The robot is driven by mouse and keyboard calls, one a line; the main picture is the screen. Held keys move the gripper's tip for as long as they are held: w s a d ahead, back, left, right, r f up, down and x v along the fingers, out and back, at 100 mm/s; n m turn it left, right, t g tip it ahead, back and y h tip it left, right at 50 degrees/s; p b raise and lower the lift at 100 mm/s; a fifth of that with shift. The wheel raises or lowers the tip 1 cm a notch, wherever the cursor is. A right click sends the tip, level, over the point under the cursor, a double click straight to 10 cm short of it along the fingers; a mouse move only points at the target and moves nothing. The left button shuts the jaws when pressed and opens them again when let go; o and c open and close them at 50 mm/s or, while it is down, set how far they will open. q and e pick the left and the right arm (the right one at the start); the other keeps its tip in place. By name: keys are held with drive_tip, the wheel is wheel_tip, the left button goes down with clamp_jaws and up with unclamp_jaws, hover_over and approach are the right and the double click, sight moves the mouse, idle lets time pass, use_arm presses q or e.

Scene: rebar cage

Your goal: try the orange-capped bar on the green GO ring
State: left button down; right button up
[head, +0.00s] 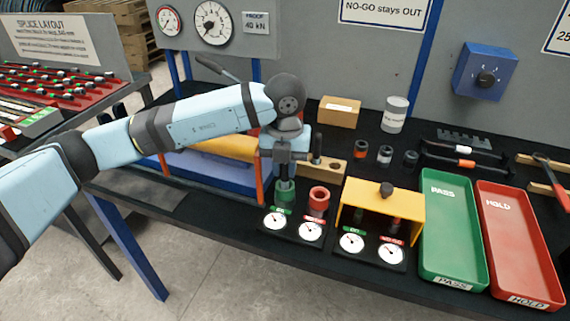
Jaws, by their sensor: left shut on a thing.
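My left gripper (284,168) points down over the front of the bench, shut on a dark bar (284,182). The bar is upright directly above the green GO ring (285,193), and its lower end meets or enters the ring; I cannot tell how deep. No orange cap shows on the held bar; the gripper hides much of it. The red ring (319,198) stands just right of the green one, empty as far as I can see. Both rise from a black block with two dials (310,231). My right gripper is out of view.
A yellow bridge-shaped gauge (381,208) with two dials stands to the right. Beyond it are the green PASS tray (452,228) and red HOLD tray (520,240), both empty.

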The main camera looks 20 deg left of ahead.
use_arm(q)
drive_tip(key=shift+f, duration=0.35)
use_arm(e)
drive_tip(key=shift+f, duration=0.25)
use_arm(q)
drive_tip(key=c, duration=0.9)
unclamp_jaws()
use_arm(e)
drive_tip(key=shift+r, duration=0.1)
use_arm(q)
drive_tip(key=shift+r, duration=0.65)
wheel_tip(320, 180, up, 13)
drive_tip(key=shift+f, duration=0.2)
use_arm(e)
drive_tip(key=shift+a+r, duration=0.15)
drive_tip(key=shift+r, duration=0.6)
use_arm(q)
drive_tip(key=shift+f, duration=0.1)
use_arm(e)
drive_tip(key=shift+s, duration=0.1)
